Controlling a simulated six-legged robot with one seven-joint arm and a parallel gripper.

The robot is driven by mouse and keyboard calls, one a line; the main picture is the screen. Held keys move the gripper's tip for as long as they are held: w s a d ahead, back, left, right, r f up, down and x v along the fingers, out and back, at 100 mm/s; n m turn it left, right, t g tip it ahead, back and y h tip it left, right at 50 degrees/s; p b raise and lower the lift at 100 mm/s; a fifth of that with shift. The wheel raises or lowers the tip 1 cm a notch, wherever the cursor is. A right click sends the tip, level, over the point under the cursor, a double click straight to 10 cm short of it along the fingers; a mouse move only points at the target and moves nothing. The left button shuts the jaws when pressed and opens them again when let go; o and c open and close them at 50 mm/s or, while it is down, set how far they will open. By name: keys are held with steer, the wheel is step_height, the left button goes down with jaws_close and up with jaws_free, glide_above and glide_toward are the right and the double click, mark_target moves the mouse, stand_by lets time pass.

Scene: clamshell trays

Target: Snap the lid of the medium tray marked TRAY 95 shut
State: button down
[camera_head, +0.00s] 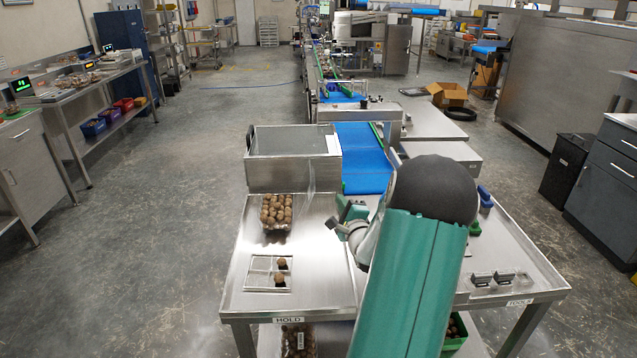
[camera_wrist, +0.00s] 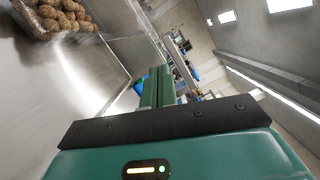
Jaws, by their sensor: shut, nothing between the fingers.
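A clear tray filled with brown, round, rough items (camera_head: 276,212) sits on the steel table's left side, in front of a metal box. Part of it shows at the top left of the wrist view (camera_wrist: 58,18). I cannot read a TRAY 95 mark on it or tell how its lid stands. Another filled clear tray (camera_head: 299,342) with a white label is on the shelf below, partly cut off; its mark is unreadable. My gripper (camera_head: 345,213) is shut and empty, to the right of the upper tray and apart from it. Its green fingers (camera_wrist: 158,88) show together in the wrist view.
A metal box (camera_head: 292,158) stands behind the tray. A blue conveyor belt (camera_head: 363,158) runs away at the back. A sectioned plate (camera_head: 268,273) with a few brown items lies in front. Small grey blocks (camera_head: 493,278) sit at the right, near the TOOLS label. Bare steel lies left of my arm.

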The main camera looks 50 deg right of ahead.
mark_target(307, 187)
steer(key=w+d+r, duration=0.2)
steer(key=w+d, duration=0.1)
steer(key=w, duration=0.7)
steer(key=shift+w+d, duration=0.2)
steer(key=shift+w, duration=0.15)
steer(key=shift+r, duration=0.15)
